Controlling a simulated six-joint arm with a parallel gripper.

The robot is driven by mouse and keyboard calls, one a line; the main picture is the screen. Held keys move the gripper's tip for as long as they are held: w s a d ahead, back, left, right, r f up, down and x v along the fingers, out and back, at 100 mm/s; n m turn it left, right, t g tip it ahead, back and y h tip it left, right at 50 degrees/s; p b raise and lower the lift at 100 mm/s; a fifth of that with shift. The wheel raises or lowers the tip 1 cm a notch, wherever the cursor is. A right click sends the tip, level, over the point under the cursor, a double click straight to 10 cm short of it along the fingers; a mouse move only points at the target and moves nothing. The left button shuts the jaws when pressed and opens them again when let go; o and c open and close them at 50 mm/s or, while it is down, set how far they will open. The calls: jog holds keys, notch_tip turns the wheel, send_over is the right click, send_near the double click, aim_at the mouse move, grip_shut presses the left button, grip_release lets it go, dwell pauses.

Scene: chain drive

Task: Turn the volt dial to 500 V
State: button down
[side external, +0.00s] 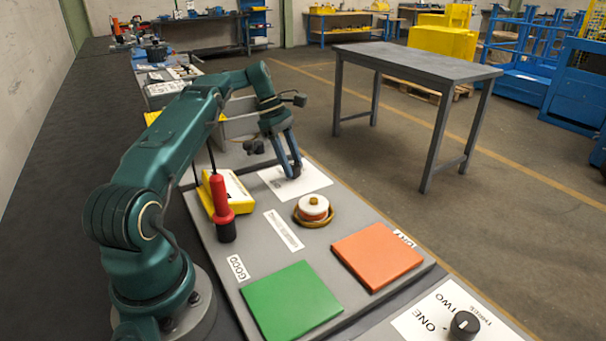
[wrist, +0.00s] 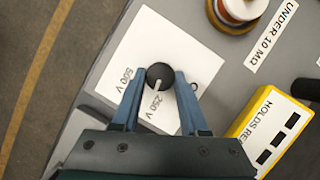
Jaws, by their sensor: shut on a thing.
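The volt dial (wrist: 160,76) is a small dark round knob on a white card (wrist: 188,48) in the wrist view. The card carries a 500 V mark to the left of the knob and a 250 V mark below it. A pale pointer line on the knob runs down toward the 250 V mark. My gripper (wrist: 161,80) has its two blue fingers shut on the knob, one on each side. In the side external view my gripper (side external: 293,172) reaches down to the white card (side external: 312,181), and its fingers mostly hide the knob.
A yellow box (side external: 234,188) and an upright red probe (side external: 219,196) stand left of the card. A red-and-white round part in a brass ring (side external: 313,209) sits in front. Green (side external: 291,301) and orange (side external: 377,255) pads lie nearer. A black selector knob (side external: 464,324) is at lower right.

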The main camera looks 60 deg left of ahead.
dwell(0.5)
jog(key=shift+c, duration=2.2)
grip_release()
jog(key=shift+n, duration=0.5)
